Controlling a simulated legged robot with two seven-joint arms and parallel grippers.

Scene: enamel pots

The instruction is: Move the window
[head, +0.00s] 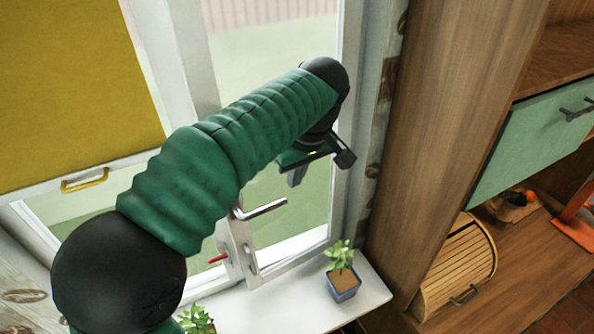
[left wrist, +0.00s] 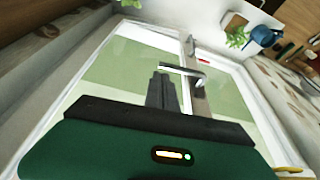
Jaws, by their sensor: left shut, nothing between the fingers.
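The white-framed window (head: 190,50) fills the left and middle of the head view, and its frame also shows in the left wrist view (left wrist: 75,88). I cannot tell whether it is closed or slightly ajar. Its metal lever handle (head: 264,208) sticks out to the right from the middle post. The handle also shows in the left wrist view (left wrist: 183,73). My left gripper (head: 297,176) is shut and empty, in front of the right pane, above and right of the handle. In the left wrist view its fingers (left wrist: 160,90) appear close to the handle. My right gripper is out of view.
A potted plant (head: 342,278) stands on the white sill (head: 285,312), and another plant (head: 197,320) is at the bottom. A yellow blind (head: 70,90) covers the left pane. A wooden cabinet (head: 450,110) with a bread box (head: 458,268) stands on the right.

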